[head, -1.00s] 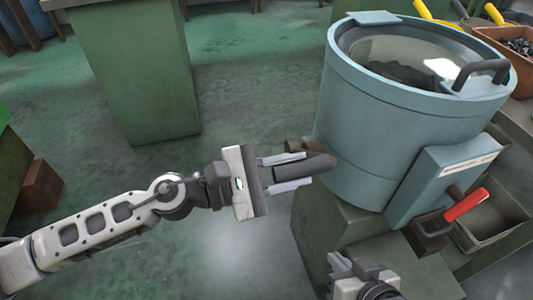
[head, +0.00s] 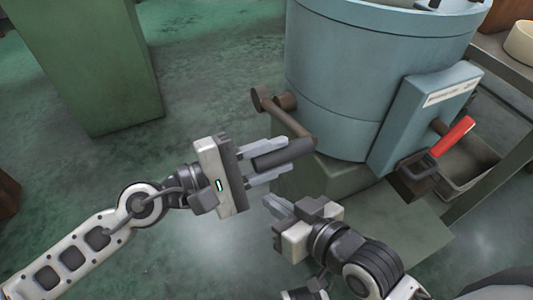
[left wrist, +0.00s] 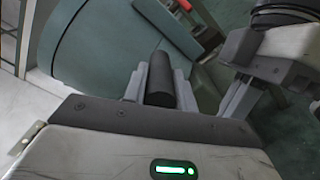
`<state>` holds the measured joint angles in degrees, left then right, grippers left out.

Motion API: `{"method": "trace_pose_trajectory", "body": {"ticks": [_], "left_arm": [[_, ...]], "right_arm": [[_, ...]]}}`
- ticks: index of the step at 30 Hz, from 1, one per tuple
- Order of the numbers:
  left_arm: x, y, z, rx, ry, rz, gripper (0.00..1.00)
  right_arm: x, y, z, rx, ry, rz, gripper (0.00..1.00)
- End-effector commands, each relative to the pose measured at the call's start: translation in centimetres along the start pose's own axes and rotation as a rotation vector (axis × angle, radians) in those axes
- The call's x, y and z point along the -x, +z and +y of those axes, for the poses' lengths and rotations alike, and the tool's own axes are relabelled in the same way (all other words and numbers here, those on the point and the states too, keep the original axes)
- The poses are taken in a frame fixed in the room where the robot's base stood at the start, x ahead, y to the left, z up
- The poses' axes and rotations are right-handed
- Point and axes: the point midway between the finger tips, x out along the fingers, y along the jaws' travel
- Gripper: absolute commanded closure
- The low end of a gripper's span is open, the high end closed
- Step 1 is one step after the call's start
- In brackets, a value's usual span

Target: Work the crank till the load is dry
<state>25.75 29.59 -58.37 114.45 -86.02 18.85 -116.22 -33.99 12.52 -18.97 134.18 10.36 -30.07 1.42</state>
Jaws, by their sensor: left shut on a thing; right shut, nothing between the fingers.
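The blue-grey drum machine (head: 350,80) stands at upper centre, its top mostly cut off, so the load is out of view. Its crank has a brown arm (head: 287,118) running down and right from a hub on the drum's left side to a dark cylindrical handle (head: 285,153). My left gripper (head: 268,160) is shut on the handle, with a finger on each side. The left wrist view shows the handle (left wrist: 160,80) between the fingers. My right gripper (head: 275,205) is shut and empty, below the handle and apart from it.
A red-handled lever (head: 453,137) sticks out by the labelled box (head: 425,110) on the drum's right, above a grey tray (head: 465,165). A green cabinet (head: 90,60) stands at upper left. The green floor (head: 215,60) between cabinet and drum is clear.

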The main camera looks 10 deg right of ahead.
Motion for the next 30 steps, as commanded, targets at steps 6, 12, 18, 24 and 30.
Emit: {"method": "trace_pose_trajectory", "body": {"ticks": [6,12,18,24,30], "left_arm": [[0.1,-0.1,-0.1,0.002,-0.002,0.002,1.00],[0.1,-0.1,0.0,0.002,-0.001,0.002,0.51],[0.1,0.0,0.0,0.002,0.000,0.001,0.51],[0.2,0.0,0.0,0.002,0.001,0.002,0.51],[2.3,-0.3,-0.3,0.002,0.000,0.005,0.51]], "right_arm": [[0.0,0.0,0.0,0.000,-0.001,0.001,1.00],[0.0,0.0,0.0,0.000,-0.001,0.000,1.00],[0.0,0.0,0.0,0.000,0.000,-0.001,1.00],[0.0,0.1,0.0,0.000,0.000,-0.002,1.00],[-0.3,0.5,0.1,-0.002,-0.002,0.016,1.00]]}}
